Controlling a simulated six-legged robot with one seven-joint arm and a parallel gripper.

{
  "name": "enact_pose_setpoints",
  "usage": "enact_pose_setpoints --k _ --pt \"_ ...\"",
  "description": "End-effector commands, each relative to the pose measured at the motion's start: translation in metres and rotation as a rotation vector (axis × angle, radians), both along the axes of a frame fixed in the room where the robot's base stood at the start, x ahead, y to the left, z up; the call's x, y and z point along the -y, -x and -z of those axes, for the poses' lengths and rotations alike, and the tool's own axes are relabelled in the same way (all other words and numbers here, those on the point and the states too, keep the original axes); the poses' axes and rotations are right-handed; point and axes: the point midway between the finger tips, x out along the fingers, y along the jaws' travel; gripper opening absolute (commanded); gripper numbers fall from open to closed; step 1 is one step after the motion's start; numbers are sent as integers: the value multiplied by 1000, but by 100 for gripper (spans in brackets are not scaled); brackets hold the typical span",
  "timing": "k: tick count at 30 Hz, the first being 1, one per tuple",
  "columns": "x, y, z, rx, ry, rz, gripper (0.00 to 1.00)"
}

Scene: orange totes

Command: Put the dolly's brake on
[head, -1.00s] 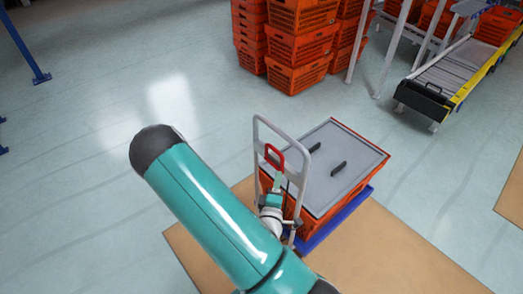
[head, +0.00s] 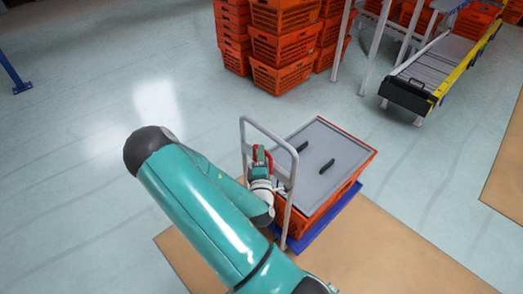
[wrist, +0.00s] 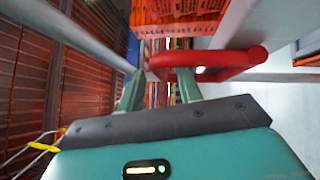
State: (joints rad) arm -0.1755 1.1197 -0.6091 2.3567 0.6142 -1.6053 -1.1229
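The dolly (head: 325,215) has a blue base and a pale upright handle frame (head: 270,133). A red loop-shaped lever (head: 268,157) sits inside the frame, partly hidden by my gripper. In the wrist view the red lever (wrist: 215,62) is large, just ahead of the fingers and reaching right. My gripper (wrist: 160,90) shows two green fingers set apart, with the lever's left end close to or between their tips. I cannot tell whether they touch it. In the head view my gripper (head: 259,163) is small and at the lever.
An orange tote (head: 310,205) with a grey lid (head: 318,158) rides on the dolly. Stacked orange totes (head: 283,45) stand behind. A roller conveyor (head: 440,65) is at the upper right. Open floor (head: 60,170) lies to the left.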

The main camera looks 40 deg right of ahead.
Motion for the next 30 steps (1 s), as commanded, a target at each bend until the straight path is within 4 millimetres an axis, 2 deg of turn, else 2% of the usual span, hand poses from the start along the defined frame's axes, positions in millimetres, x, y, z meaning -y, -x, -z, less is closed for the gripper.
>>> enact_pose_setpoints --k 6,15,21,30 --pt "15 -18 -4 1 -1 0 35" --pt "17 -21 -4 -1 -1 -2 35" --pt "17 -20 -4 -1 -1 -2 0" --pt "16 -21 -4 0 3 -2 0"
